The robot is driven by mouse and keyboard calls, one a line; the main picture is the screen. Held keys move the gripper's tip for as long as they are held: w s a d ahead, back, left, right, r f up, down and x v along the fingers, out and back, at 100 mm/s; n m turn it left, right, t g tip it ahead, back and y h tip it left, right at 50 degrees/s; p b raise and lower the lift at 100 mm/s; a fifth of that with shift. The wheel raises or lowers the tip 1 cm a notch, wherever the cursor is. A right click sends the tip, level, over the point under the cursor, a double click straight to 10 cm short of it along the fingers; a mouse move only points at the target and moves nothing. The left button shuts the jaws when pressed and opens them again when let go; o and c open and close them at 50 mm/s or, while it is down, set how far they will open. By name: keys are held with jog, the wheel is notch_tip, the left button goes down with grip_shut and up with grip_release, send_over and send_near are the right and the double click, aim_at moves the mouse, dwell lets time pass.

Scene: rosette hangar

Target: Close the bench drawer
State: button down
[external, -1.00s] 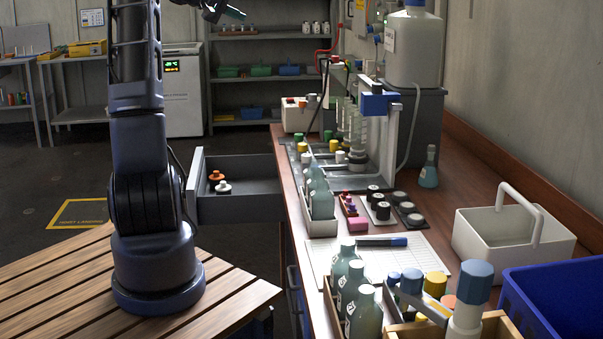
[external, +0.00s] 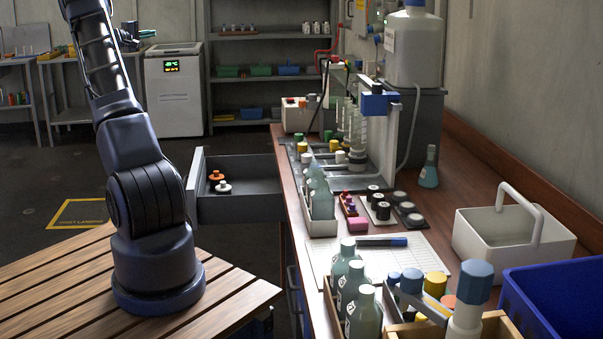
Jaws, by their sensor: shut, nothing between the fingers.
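The bench drawer (external: 240,207) is a dark grey box pulled out to the left from under the wooden bench (external: 455,190). Its pale front panel (external: 194,178) stands clear of the bench, and the inside shows. A small orange-topped item (external: 216,176) and a white item (external: 224,187) lie in it. My gripper (external: 147,34) is small at the upper left, raised well above the drawer and apart from it. It is shut and empty, and is partly hidden by my arm.
Bottles, a tube rack and a white carrier (external: 490,243) stand on the bench, with a blue crate (external: 560,300) at the front right. A slatted wooden platform (external: 225,295) lies below my arm. The floor left of the drawer is clear beyond my arm.

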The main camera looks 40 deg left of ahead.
notch_tip(320, 180, down, 57)
jog(key=w+d, duration=0.2)
jog(key=w, duration=1)
jog(key=shift+w+d, duration=0.4)
jog(key=shift+r, duration=0.1)
